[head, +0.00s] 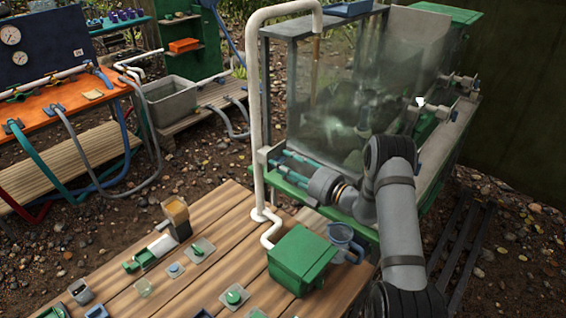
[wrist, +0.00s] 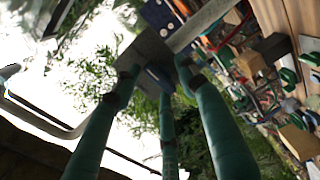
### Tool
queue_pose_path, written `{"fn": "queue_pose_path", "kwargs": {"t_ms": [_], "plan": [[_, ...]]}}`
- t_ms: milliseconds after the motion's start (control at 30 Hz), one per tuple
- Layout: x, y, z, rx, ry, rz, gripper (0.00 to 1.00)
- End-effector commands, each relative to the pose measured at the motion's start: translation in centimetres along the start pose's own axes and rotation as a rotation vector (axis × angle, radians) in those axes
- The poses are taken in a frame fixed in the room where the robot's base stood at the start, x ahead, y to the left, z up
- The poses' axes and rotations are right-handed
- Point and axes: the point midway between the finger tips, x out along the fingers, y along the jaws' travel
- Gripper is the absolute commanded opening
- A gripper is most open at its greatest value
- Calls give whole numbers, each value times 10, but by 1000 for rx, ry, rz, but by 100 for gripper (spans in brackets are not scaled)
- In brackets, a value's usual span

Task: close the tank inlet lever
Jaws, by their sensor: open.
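The clear-walled tank (head: 330,85) stands at upper centre in the head view, with murky contents. A white pipe (head: 256,110) rises beside its left corner and hooks over the top, and a thin brownish stream (head: 315,70) falls from its end. My gripper (head: 278,168) points left at the tank's lower left corner, close to this pipe. Its teal fingers are spread and empty. In the wrist view my gripper (wrist: 155,78) shows three spread fingers. A grey plate (wrist: 146,52) and a pale pipe (wrist: 200,22) appear beyond the tips. I cannot clearly identify the inlet lever.
A wooden table (head: 190,290) in front holds a green box (head: 300,262), a blue-grey jug (head: 345,240) and several small parts. An orange bench (head: 65,105) with gauges and hoses stands left. A grey tub (head: 185,98) is behind. Gravel ground lies between.

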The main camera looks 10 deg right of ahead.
Motion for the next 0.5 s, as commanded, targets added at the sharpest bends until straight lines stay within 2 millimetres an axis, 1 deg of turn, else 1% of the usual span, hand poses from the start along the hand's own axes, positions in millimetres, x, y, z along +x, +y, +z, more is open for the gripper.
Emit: {"fn": "queue_pose_path", "kwargs": {"t_ms": [300, 500], "plan": [[3, 0, 0, 1, 0, 0, 42], [3, 0, 0, 1, 0, 0, 30]]}}
